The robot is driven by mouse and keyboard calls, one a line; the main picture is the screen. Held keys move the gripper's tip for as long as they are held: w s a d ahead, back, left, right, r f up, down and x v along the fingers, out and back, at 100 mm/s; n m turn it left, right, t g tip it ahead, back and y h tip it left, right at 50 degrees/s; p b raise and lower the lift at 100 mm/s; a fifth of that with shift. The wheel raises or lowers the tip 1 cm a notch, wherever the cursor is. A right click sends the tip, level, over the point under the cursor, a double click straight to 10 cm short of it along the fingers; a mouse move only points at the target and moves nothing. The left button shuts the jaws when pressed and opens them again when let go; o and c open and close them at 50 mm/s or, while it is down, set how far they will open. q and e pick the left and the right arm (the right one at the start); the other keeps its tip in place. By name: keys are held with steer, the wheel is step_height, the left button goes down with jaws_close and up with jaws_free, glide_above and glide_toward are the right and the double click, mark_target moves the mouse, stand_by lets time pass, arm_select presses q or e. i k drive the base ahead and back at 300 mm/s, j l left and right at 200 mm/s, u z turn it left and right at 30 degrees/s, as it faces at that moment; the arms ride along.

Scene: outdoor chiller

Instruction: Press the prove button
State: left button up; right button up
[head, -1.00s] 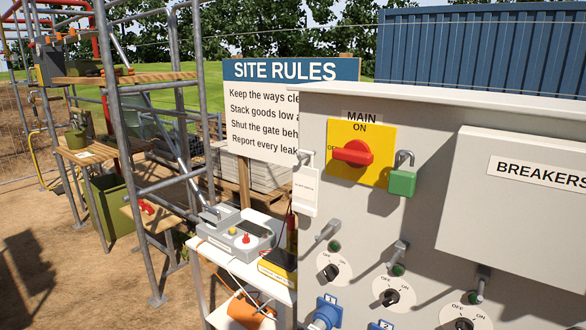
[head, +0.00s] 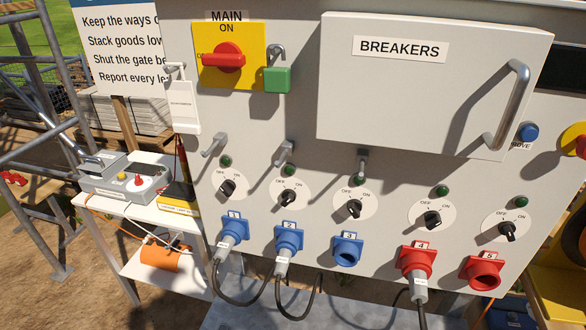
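The prove button is a round blue button (head: 528,132) on the right part of the grey panel (head: 300,130) in the head view. A label below it is partly cut off by the view angle and reads like "PROVE". It sits just right of the metal handle of the breakers cover (head: 420,80). Neither of my grippers shows in the head view.
A red main switch (head: 224,57) on a yellow plate has a green padlock (head: 277,79) beside it. Below are several rotary switches and blue and red sockets, some with cables plugged in. A white side table (head: 150,212) stands at the left.

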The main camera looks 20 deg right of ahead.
mark_target(529, 134)
steer(key=z, duration=1.95)
